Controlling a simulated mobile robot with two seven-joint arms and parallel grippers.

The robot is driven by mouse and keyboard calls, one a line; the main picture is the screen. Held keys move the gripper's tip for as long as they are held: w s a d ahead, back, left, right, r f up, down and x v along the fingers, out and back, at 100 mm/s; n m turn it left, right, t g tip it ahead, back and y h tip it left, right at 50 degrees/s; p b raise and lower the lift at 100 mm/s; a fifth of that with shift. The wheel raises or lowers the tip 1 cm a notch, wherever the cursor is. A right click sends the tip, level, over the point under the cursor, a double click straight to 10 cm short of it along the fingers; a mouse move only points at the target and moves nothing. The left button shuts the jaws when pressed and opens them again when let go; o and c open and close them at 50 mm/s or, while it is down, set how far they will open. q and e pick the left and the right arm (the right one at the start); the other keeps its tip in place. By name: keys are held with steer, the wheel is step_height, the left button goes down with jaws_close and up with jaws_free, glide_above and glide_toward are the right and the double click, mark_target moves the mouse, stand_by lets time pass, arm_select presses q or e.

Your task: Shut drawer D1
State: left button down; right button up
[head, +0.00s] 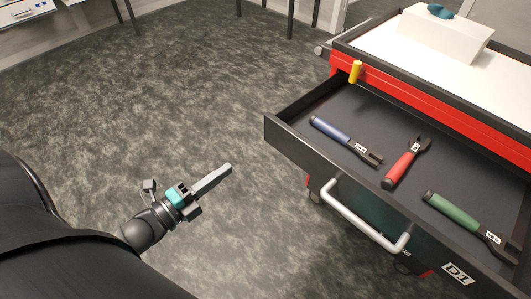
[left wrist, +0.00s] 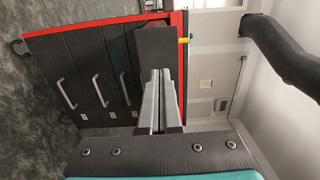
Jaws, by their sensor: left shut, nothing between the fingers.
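Drawer D1 (head: 340,204) stands pulled out of the red and black cabinet at the right of the head view. A white label on its dark front seems to read D1, and its pale bar handle (head: 362,218) faces me. A blue-handled tool (head: 340,138), a red-handled tool (head: 405,163) and a green-handled tool (head: 462,216) lie inside. My left gripper (head: 224,172) is shut and empty, left of the drawer front and apart from it. In the left wrist view its fingers (left wrist: 159,75) overlap a dark projecting part of the cabinet. My right gripper is not in view.
The cabinet's white top (head: 475,62) carries a white box (head: 445,36) with a teal object (head: 440,11) on it. A yellow piece (head: 356,71) sits at the drawer's back corner. Grey carpet (head: 180,90) left of the cabinet is clear. Lower drawers (left wrist: 75,75) look shut.

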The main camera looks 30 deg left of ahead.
arm_select(q)
steer(key=b, duration=0.2)
glide_toward(275, 136)
steer(key=w, duration=0.2)
steer(key=b+x, duration=0.1)
steer(key=x, duration=0.2)
steer(key=shift+w+d, duration=0.25)
steer(key=shift+d, duration=0.05)
steer(key=shift+w+d, duration=0.1)
steer(key=shift+w, duration=0.2)
steer(key=shift+w+d, duration=0.1)
steer(key=shift+w, duration=0.25)
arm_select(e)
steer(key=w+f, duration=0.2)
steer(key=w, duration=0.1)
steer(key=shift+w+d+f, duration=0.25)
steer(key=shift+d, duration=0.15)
